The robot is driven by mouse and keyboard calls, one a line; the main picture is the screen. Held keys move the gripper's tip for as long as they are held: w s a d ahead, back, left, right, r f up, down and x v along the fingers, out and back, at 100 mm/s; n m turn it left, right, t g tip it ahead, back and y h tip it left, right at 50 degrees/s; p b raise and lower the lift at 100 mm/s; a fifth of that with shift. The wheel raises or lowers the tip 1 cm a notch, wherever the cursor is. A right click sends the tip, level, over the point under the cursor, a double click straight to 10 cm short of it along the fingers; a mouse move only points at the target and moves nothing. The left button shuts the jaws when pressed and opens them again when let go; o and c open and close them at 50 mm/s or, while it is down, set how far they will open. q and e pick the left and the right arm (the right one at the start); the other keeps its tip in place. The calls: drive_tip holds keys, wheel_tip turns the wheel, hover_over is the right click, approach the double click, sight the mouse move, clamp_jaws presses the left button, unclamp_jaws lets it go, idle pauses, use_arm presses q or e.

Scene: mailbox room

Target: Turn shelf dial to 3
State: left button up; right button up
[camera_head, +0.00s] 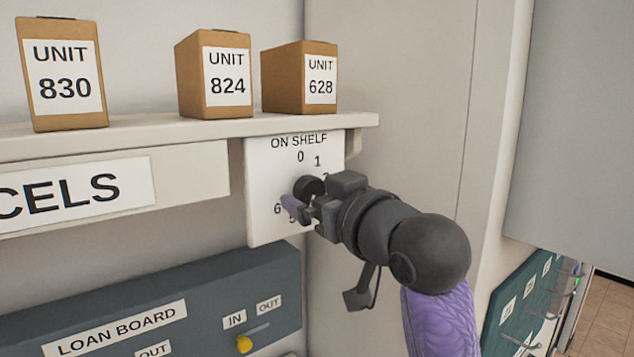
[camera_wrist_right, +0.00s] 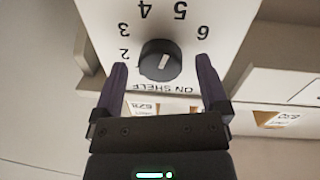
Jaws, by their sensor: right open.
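The shelf dial (camera_head: 308,186) is a black round knob on a white plate (camera_head: 265,165) headed ON SHELF, below the shelf's right end. My right gripper (camera_head: 306,200) is at the dial and hides several of its numbers in the head view. In the right wrist view the plate is upside down, and the dial (camera_wrist_right: 160,60) sits between the two spread fingers of the gripper (camera_wrist_right: 160,66), with gaps on both sides. Numbers 2 to 6 show around it. A short white mark is on the knob; I cannot tell which number it points to. My left gripper is out of view.
Three brown parcels stand on the shelf (camera_head: 150,130): UNIT 830 (camera_head: 63,75), UNIT 824 (camera_head: 214,75) and UNIT 628 (camera_head: 300,78). A grey loan board (camera_head: 200,285) with a yellow knob (camera_head: 244,343) is below. A green board (camera_head: 520,310) hangs at lower right.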

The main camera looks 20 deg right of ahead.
drive_tip(key=shift+w+a, duration=0.3)
drive_tip(key=shift+w, duration=0.25)
drive_tip(key=shift+d, duration=0.1)
drive_tip(key=shift+c, duration=1.3)
drive_tip(key=c, duration=1)
